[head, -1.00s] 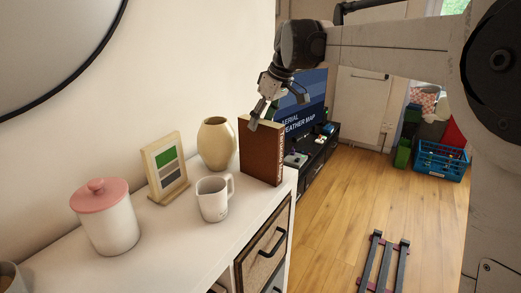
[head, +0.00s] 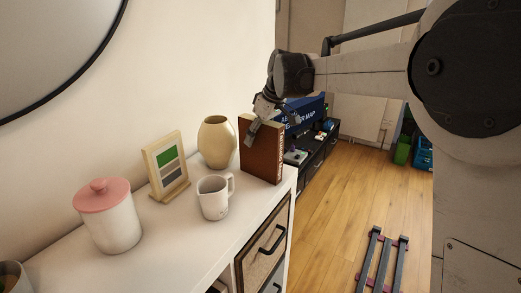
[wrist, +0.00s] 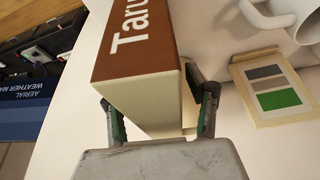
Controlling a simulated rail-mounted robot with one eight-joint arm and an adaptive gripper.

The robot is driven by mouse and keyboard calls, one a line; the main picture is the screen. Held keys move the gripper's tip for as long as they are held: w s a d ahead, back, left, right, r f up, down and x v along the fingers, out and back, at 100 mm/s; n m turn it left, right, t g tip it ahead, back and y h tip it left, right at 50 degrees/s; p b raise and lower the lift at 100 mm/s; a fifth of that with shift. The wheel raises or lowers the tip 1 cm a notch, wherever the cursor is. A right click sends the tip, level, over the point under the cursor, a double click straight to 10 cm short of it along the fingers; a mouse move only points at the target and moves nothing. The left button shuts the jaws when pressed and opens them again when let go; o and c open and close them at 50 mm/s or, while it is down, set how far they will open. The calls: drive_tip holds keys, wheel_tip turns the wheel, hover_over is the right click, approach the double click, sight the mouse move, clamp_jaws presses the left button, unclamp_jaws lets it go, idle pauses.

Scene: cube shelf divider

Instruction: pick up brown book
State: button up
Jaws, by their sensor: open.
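The brown book (head: 262,154) stands upright at the right end of the white shelf top in the head view. In the wrist view its brown spine (wrist: 137,38) with white lettering and its pale page edge show close up. My gripper (head: 263,130) is at the top of the book. In the wrist view my gripper (wrist: 160,118) is open, with one finger on each side of the book's page edge. I cannot tell whether either finger touches the book.
A beige vase (head: 217,142), a white mug (head: 213,198), a picture frame (head: 166,167) and a lidded jar (head: 108,219) stand left of the book on the shelf top (head: 190,240). A dark TV bench (head: 318,154) lies beyond. The wall is close behind.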

drive_tip(key=shift+f, duration=0.25)
idle(0.5)
clamp_jaws()
